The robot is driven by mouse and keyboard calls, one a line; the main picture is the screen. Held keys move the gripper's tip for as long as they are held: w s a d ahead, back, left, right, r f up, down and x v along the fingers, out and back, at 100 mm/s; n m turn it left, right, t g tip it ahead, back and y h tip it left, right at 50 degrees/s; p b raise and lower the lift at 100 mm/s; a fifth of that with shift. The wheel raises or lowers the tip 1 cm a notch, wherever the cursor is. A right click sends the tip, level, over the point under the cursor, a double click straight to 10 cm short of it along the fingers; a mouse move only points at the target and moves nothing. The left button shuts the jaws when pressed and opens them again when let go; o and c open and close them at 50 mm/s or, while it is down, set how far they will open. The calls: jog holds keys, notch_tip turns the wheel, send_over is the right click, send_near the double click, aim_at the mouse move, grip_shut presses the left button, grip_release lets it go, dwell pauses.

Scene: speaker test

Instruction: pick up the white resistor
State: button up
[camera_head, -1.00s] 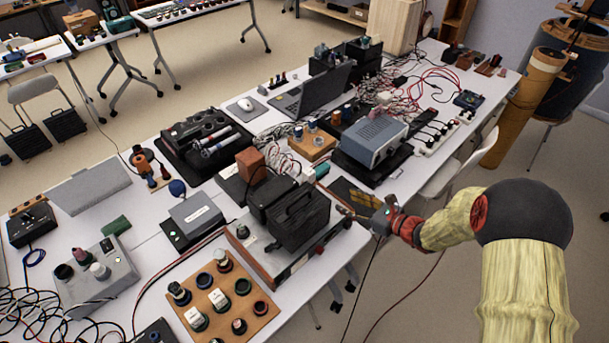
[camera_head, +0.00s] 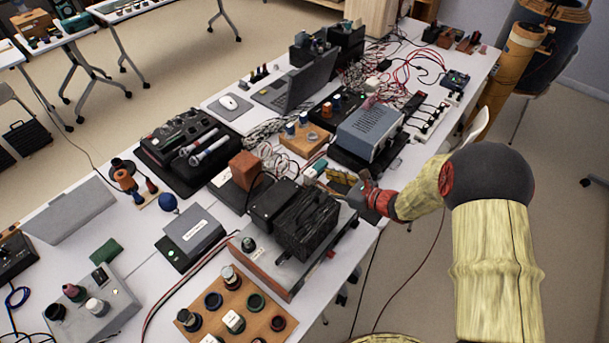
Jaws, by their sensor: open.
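My gripper (camera_head: 362,183) is at the right edge of the long white bench, low beside a black box. It is small in view, and its jaws are open with nothing seen between them. A small white block (camera_head: 309,173) with a green part lies on the bench left of my gripper, apart from it. I cannot tell for sure whether this is the white resistor. White-topped pieces (camera_head: 234,322) also stand on a wooden board (camera_head: 257,300) at the front. A yellow and black item (camera_head: 341,176) lies between my gripper and the white block.
The black box (camera_head: 307,222) on a metal-topped unit stands left of my gripper. A blue-grey instrument (camera_head: 370,136) stands behind it. Red and white wires (camera_head: 408,70) spread across the far bench. The bench (camera_head: 350,242) is crowded, and open floor lies to its right.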

aim_at(314, 177)
jog(key=b+x, duration=0.1)
jog(key=x, duration=0.3)
jog(key=b+x, duration=0.1)
jog(key=x, duration=0.2)
jog(key=shift+w+f, duration=0.2)
jog(key=shift+w, duration=0.25)
jog(key=c, duration=0.3)
grip_shut()
